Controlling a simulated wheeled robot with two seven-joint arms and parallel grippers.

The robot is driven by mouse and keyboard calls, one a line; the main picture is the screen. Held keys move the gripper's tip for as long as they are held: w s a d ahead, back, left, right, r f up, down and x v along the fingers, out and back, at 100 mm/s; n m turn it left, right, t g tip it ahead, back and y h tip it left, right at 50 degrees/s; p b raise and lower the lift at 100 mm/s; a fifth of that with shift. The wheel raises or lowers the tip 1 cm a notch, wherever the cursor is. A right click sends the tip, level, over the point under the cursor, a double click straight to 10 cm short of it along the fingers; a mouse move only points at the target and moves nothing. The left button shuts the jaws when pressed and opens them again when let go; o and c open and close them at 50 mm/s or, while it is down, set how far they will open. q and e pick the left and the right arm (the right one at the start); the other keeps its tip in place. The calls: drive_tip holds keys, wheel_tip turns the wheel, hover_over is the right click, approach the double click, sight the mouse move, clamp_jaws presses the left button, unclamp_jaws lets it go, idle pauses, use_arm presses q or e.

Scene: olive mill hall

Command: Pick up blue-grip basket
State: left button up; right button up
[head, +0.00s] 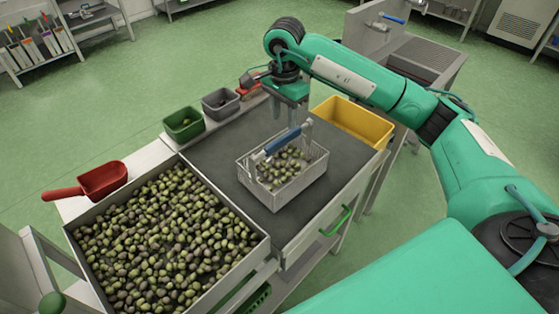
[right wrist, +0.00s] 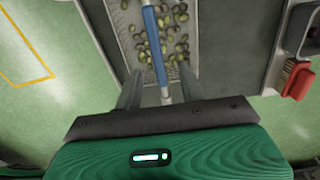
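The blue-grip basket (head: 292,196) is a grey rectangular basket holding several olives, standing on the dark mat of the bench. Its handle has a blue grip (head: 283,140) raised over the basket. My right gripper (head: 299,127) points down at the handle's far end. In the right wrist view, the blue grip (right wrist: 155,45) runs lengthwise between the two spread fingers (right wrist: 160,88), with gaps on both sides. The gripper is open and holds nothing; whether the fingertips reach grip height is unclear. My left gripper is not in view.
A large tray of olives (head: 262,247) sits at front left, with a red scoop (head: 104,180) by it. A green bin (head: 184,124), a grey bin (head: 221,104) and a red-handled brush (right wrist: 297,80) line the far edge. A yellow bin (head: 352,123) stands right of the basket.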

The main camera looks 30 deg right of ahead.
sight(284, 136)
wheel_tip(284, 136, down, 6)
drive_tip(key=shift+s+r+p, duration=0.15)
drive_tip(key=shift+r+p, duration=0.05)
drive_tip(key=shift+p, duration=0.25)
drive_tip(key=shift+f, duration=0.25)
drive_tip(key=shift+s+f+p, duration=0.1)
drive_tip(key=shift+f+p, duration=0.35)
drive_tip(key=shift+f, duration=0.15)
wheel_tip(284, 136, down, 3)
drive_tip(key=shift+a+f+p, duration=0.15)
drive_tip(key=shift+p, duration=0.4)
drive_tip(key=shift+f, duration=0.35)
drive_tip(key=shift+c, duration=0.4)
drive_tip(key=c, duration=0.7)
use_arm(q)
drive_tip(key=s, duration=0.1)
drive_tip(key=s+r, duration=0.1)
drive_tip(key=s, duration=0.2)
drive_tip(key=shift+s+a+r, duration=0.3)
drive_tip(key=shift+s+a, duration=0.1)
use_arm(e)
clamp_jaws()
